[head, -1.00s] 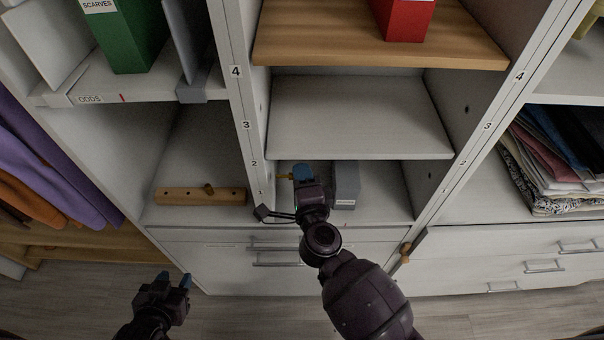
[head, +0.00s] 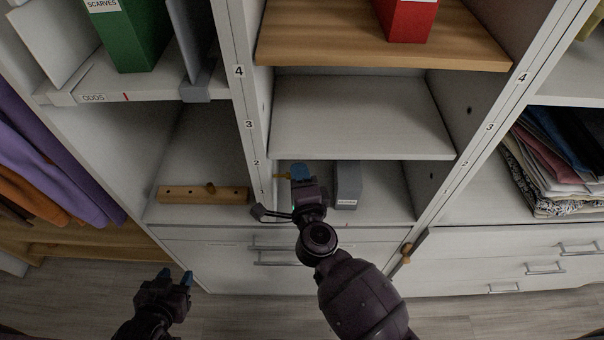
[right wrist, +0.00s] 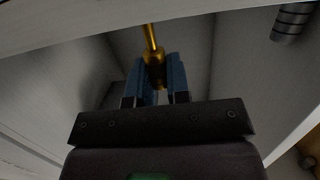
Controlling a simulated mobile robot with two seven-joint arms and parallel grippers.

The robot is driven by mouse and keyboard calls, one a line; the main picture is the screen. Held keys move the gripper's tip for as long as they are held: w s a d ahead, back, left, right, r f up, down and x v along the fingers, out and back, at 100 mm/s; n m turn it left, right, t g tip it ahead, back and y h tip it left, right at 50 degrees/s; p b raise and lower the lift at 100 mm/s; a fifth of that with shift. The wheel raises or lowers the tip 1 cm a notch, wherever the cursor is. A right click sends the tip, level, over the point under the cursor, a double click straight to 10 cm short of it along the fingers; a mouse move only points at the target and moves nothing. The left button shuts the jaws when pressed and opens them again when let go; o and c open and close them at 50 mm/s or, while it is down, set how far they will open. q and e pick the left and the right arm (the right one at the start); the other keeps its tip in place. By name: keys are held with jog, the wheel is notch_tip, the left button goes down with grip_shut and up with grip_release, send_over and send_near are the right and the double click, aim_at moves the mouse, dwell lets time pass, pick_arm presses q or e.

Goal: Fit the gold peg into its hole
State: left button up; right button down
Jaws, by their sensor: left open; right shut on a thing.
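The gold peg (head: 281,176) is held in my right gripper (head: 300,173) inside the lower middle cubby, sticking out to the left toward the numbered upright (head: 243,110). In the right wrist view the gold peg (right wrist: 153,44) shows between the blue fingertips (right wrist: 158,78), its thin shaft pointing away toward a pale panel. I cannot make out its hole or whether the tip touches the panel. My left gripper (head: 175,280) is open and empty, low at the left in front of the cabinet.
A grey box (head: 348,184) stands just right of my right gripper. A bare shelf (head: 355,115) is above it. A wooden rail (head: 232,195) with dark holes and a stub lies in the left cubby. Drawers (head: 290,270) are below.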

jog(key=shift+a, duration=1.5)
jog(key=c, duration=1)
grip_release()
pick_arm(q)
jog(key=shift+f, duration=0.15)
pick_arm(e)
jog(key=s, duration=0.4)
pick_arm(q)
jog(key=shift+s+a+f, duration=0.1)
jog(key=shift+s+f, duration=0.25)
jog(key=shift+s, duration=0.15)
pick_arm(e)
send_near(286, 175)
jog(key=shift+s+d+f, duration=0.1)
jog(key=shift+s+f, duration=0.1)
jog(key=shift+f, duration=0.2)
pick_arm(q)
jog(key=shift+w, duration=0.1)
